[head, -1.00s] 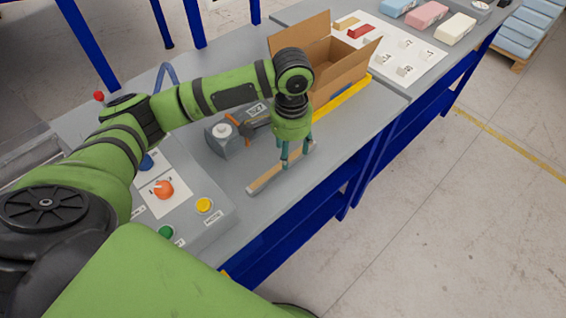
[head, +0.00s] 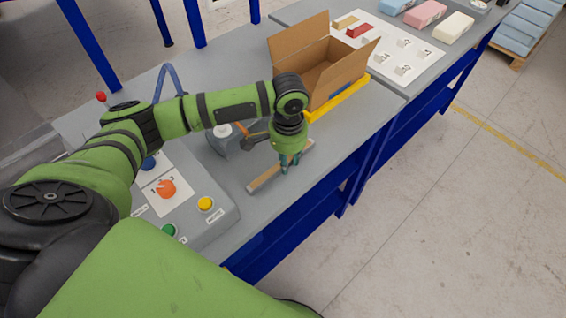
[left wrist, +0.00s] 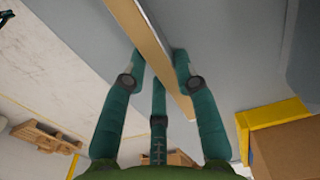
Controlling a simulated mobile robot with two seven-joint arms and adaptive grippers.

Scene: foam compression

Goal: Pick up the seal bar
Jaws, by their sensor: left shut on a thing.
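The seal bar (head: 265,179) is a long, thin bar with a tan face, lying at a slant on the grey bench near its front edge. My left gripper (head: 290,164) points down at the bar's middle and is shut on it. In the left wrist view the bar (left wrist: 140,24) runs between the teal fingers of the gripper (left wrist: 160,62), with a finger on each side and a third one behind. The fingers and hand hide part of the bar in the head view. The bar appears to rest on the bench. My right gripper is not in view.
An open cardboard box (head: 343,82) stands in a yellow-edged tray behind the gripper. A grey block with a white knob (head: 222,131) and a tool are left of the hand. A control panel (head: 200,222) with coloured buttons is nearer. The bench right of the bar is clear.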

